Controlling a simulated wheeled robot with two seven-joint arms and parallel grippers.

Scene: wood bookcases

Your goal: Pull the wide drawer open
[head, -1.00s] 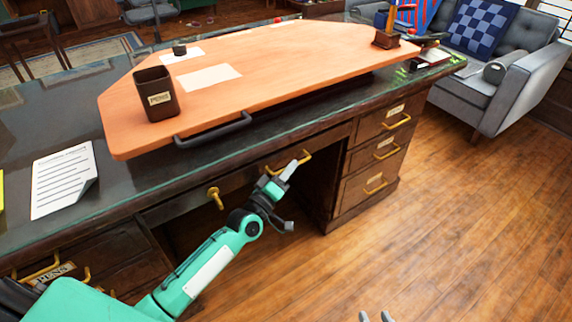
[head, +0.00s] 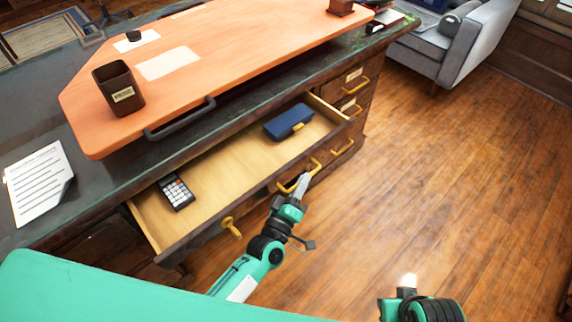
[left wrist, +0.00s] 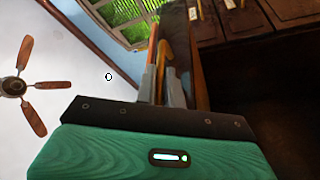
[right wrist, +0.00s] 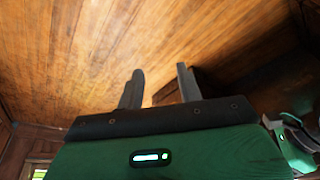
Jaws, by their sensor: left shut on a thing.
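The wide drawer (head: 235,158) in the middle of the desk stands open in the head view, its pale wood inside showing. My left gripper (head: 301,183) is shut on the drawer's right gold handle (head: 316,163) at the drawer front. The left gripper's fingers (left wrist: 162,82) also show close together in the left wrist view. The drawer's left gold handle (head: 231,227) is free. My right gripper (right wrist: 160,88) is open and empty in the right wrist view, with wooden floor beyond it.
A calculator (head: 176,193) and a blue case (head: 288,122) lie in the drawer. Small side drawers (head: 350,105) are at the right. A pen cup (head: 118,88) stands on the orange raised board (head: 215,60). The wooden floor (head: 430,170) to the right is clear.

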